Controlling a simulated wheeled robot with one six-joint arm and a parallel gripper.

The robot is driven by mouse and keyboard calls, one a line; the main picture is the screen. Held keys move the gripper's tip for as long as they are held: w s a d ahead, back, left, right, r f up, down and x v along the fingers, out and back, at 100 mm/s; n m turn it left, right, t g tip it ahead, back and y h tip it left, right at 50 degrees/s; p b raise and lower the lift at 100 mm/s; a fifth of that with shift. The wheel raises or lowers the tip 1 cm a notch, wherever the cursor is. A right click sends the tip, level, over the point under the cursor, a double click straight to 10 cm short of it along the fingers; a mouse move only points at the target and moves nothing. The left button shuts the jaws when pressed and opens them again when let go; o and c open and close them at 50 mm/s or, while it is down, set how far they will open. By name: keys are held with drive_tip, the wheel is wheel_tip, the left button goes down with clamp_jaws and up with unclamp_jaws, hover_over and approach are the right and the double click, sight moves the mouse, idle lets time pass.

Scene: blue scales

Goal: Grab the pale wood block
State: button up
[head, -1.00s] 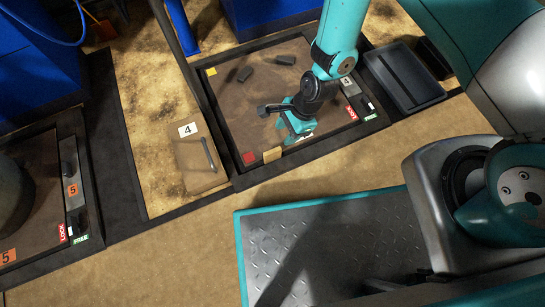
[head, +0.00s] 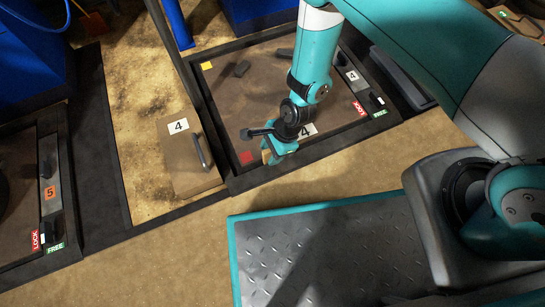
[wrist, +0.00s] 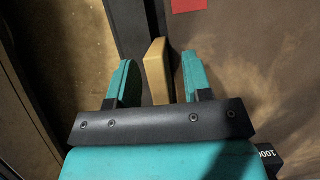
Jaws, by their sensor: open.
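The pale wood block (wrist: 156,70) lies at the near edge of the scale plate number 4 (head: 225,110). In the wrist view it stands between the two teal fingers of my gripper (wrist: 160,74), with a gap on each side. My gripper is open and the fingers do not visibly touch the block. In the head view my gripper (head: 271,157) is low over the plate's near edge, and only a sliver of the block (head: 266,156) shows beside it.
A red square (head: 246,157) is on the plate left of my gripper, and a yellow square (head: 206,66) is at its far left corner. A dark block (head: 242,69) lies farther back. A dark raised frame (head: 300,164) borders the plate. A handled panel (head: 185,165) is at left.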

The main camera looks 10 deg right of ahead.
drive_tip(key=shift+a+f, duration=0.15)
drive_tip(key=shift+f, duration=0.3)
drive_tip(key=shift+r, duration=0.1)
clamp_jaws()
drive_tip(key=shift+r, duration=0.1)
